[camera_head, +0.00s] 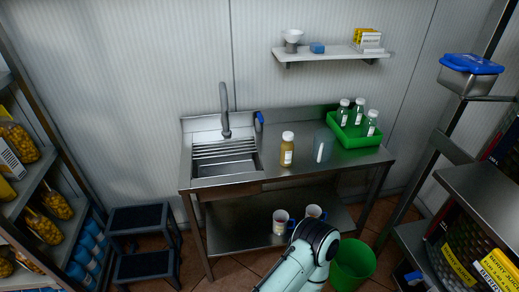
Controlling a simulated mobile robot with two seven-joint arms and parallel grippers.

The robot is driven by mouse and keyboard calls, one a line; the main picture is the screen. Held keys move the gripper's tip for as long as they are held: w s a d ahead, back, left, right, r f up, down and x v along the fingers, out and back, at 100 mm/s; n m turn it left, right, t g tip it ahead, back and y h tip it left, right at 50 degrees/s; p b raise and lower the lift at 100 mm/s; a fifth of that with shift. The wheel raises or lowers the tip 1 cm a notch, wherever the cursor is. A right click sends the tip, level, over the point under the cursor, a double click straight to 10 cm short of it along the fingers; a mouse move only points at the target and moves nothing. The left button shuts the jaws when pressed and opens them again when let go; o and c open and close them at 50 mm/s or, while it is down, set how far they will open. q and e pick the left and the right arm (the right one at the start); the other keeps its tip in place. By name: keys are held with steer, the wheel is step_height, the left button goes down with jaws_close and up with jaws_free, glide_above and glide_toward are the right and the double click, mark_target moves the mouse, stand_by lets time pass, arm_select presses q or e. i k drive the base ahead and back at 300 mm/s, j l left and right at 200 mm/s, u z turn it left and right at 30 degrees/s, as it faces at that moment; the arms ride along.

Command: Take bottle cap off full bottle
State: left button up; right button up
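A bottle filled with yellow-brown contents (287,153) stands upright on the steel sink counter (305,177), right of the basin. Its white cap (288,135) sits on top. Several clear, greenish bottles with white caps, one of them here (358,113), stand in a green crate (346,137) at the counter's right end. One of my arms reaches in at the bottom middle, below and in front of the counter. No gripper fingers show on it, and my other arm is out of view.
A clear container (323,147) stands right of the full bottle. The sink (225,161) and faucet (224,108) are on the left. Mugs (281,222) sit on the lower shelf. A green bin (352,265), a step stool (140,240) and side shelves flank the floor space.

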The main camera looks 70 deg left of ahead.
mark_target(287, 147)
steer(key=u, duration=2.05)
steer(key=i+l+u, duration=0.25)
